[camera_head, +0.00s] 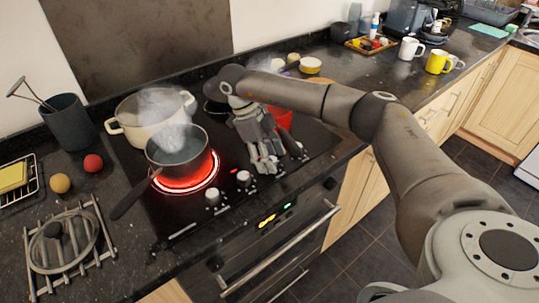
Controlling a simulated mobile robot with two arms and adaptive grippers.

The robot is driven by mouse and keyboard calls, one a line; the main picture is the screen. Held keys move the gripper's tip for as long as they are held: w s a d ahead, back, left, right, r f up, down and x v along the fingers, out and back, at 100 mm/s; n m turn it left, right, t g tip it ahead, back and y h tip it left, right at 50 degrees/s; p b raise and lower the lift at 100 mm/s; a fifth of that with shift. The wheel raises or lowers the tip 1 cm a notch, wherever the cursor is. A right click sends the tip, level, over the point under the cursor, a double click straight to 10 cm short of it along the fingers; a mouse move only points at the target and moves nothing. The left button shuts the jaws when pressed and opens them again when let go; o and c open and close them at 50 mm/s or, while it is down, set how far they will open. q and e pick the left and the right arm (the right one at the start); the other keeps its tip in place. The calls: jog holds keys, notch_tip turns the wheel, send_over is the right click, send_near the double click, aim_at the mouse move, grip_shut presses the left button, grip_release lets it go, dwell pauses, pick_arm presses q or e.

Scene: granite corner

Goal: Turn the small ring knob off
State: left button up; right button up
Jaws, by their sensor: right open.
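The black cooktop (165,217) has a row of knobs along its front edge. One silver knob (212,196) is at the left and another knob (243,178) is to its right. Another knob (298,150) is partly hidden right of my gripper. I cannot tell which one is the small ring knob. A ring (210,177) glows red under a dark saucepan (178,148). My right gripper (265,168) is open and points down over the front of the cooktop at the right-hand knobs. I cannot tell whether it touches one. My left gripper is not in view.
A steaming cream pot (143,122) stands behind the saucepan, whose handle (131,197) sticks out over the front left. A red object (283,117) is partly hidden behind my gripper. A lid on a rack (66,243) lies left. Mugs (410,49) stand far right.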

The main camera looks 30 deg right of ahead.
jog(key=c, duration=1)
jog(key=shift+n+t+b, duration=0.3)
jog(key=shift+n+b, duration=0.1)
jog(key=shift+n, duration=0.5)
jog(key=shift+n+h, duration=0.3)
jog(key=shift+n, duration=0.3)
jog(key=o, duration=1)
jog(key=v, duration=1.2)
